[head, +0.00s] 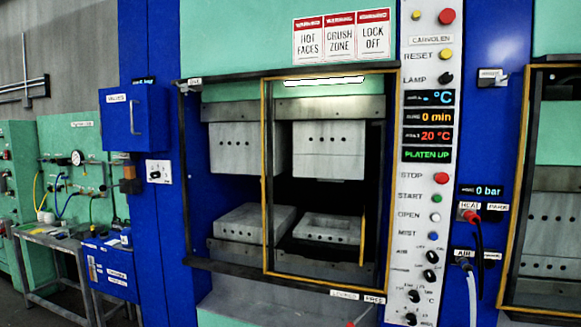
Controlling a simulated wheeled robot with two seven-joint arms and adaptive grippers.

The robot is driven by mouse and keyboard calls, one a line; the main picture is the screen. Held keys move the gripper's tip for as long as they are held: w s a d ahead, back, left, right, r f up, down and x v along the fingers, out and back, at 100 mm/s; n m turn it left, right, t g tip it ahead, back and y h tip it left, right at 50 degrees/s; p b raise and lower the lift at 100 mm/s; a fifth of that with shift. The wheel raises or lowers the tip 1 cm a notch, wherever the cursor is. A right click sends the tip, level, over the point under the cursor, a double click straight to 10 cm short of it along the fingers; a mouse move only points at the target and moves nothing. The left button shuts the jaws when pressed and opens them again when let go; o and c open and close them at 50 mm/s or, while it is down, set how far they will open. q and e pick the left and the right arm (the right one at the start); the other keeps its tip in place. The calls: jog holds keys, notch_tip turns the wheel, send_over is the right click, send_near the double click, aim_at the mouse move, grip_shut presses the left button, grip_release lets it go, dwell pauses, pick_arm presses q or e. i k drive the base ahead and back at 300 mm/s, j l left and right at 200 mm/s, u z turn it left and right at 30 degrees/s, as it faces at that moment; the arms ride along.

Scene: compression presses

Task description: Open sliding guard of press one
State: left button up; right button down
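The press in the middle has a dark-framed opening with a yellow-edged sliding guard (266,180) across its right part. The left part of the opening is uncovered by the guard. A short yellow upright bar (362,240) shows near the guard's lower right. Behind the guard, upper blocks (328,165) hang apart from lower blocks (325,228), with a dark gap between. No label naming press one is readable. Neither of my grippers is in view.
A control panel (427,170) with buttons and displays, one reading PLATEN UP, stands right of the opening. Another yellow-edged guard (517,180) is at the far right. A blue valves box (135,118) juts out at left, above a grey bench (60,240). Hoses hang at right.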

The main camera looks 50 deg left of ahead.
aim_at(383, 71)
jog(key=u, duration=1.4)
